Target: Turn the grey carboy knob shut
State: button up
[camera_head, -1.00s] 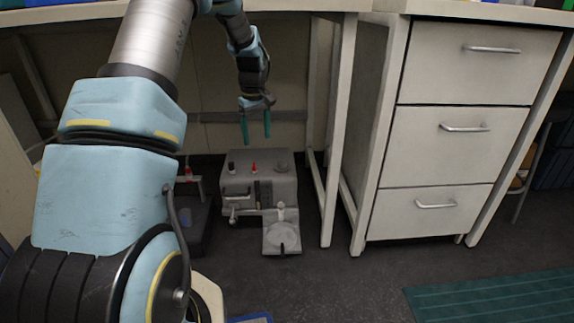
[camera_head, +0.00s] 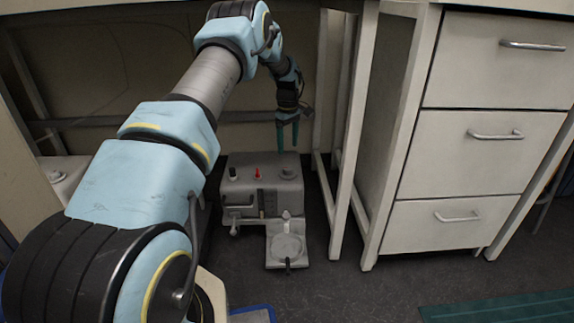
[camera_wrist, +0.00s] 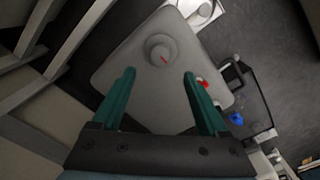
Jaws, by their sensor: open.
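A grey box-shaped unit (camera_head: 262,188) stands on the floor under the bench. On its top, at the right, is a round grey knob (camera_head: 288,172). In the wrist view the grey knob (camera_wrist: 160,44) is a stepped disc with a red pointer line, ahead of the fingertips. My gripper (camera_head: 288,150) points down above the right part of the unit, over the grey knob. In the wrist view my gripper (camera_wrist: 159,73) is open and empty, its green fingers spread wider than the knob. I see no contact with the knob.
A red pointed control (camera_head: 257,173) and a black knob (camera_head: 233,173) stand left of the grey knob. A round-plated scale-like part (camera_head: 286,248) juts out in front. A bench leg (camera_head: 345,160) and drawer cabinet (camera_head: 476,130) are at the right. Another pale unit (camera_head: 62,175) is at the left.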

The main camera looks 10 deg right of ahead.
aim_at(288, 168)
notch_tip(288, 168, down, 9)
jog(key=b, duration=0.2)
jog(key=shift+f+b, duration=0.1)
jog(key=shift+b, duration=0.2)
grip_shut()
dwell(0.4)
